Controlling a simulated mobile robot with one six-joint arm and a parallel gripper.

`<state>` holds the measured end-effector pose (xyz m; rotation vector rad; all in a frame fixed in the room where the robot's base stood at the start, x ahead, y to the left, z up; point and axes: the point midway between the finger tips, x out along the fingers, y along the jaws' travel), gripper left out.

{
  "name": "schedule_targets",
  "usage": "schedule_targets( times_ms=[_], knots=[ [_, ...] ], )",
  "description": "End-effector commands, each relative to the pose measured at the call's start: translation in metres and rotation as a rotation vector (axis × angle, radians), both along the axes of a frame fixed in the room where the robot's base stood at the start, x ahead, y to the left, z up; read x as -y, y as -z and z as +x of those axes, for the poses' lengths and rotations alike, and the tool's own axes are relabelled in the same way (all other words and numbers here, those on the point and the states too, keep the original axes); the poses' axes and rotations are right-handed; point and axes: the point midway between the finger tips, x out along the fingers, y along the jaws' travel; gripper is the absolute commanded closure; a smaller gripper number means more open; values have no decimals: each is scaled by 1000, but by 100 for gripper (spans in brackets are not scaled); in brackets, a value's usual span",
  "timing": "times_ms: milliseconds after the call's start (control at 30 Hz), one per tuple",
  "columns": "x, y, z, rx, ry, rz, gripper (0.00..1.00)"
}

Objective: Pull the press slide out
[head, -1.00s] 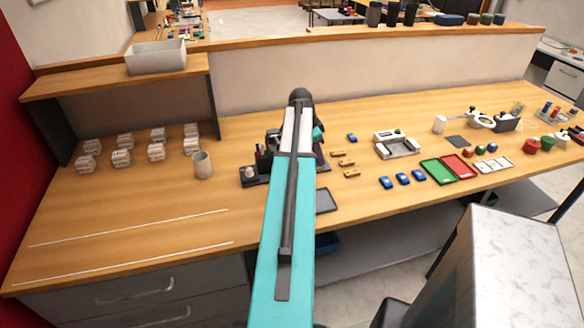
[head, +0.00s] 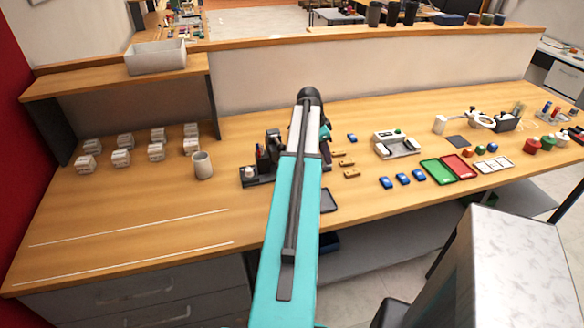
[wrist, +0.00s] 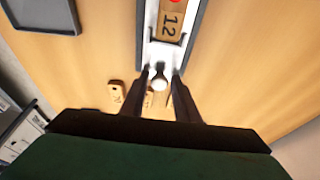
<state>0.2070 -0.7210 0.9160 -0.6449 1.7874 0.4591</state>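The press slide (wrist: 156,52) is a light channel with dark edges at the top of the wrist view. A wooden tag marked "12" (wrist: 171,24) lies in it. My gripper (wrist: 162,75) has one dark finger on each side of the knob. The fingers look apart, with a narrow gap beside the knob; contact is not clear. In the head view, a dark device (head: 258,171), probably the press, is partly hidden behind my arm.
Wooden tags (head: 350,173) lie right of my arm, and a dark tray (head: 328,201) lies near the front edge. Blue pieces (head: 402,179) and a white device (head: 396,145) are further right. A cup (head: 202,165) stands left. The front left table is clear.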

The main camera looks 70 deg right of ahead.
Motion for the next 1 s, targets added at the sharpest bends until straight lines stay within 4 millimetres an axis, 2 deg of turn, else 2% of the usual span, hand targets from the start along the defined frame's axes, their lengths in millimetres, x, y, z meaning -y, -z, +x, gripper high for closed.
schedule_targets(
  times_ms=[33,467,600,1000],
  knots=[
    [-6,8,-1,-1,3,21,62],
    [-6,7,-2,-3,3,21,63],
    [-6,0,-2,-3,3,20,59],
    [-4,-30,-1,-4,1,13,59]
  ],
)
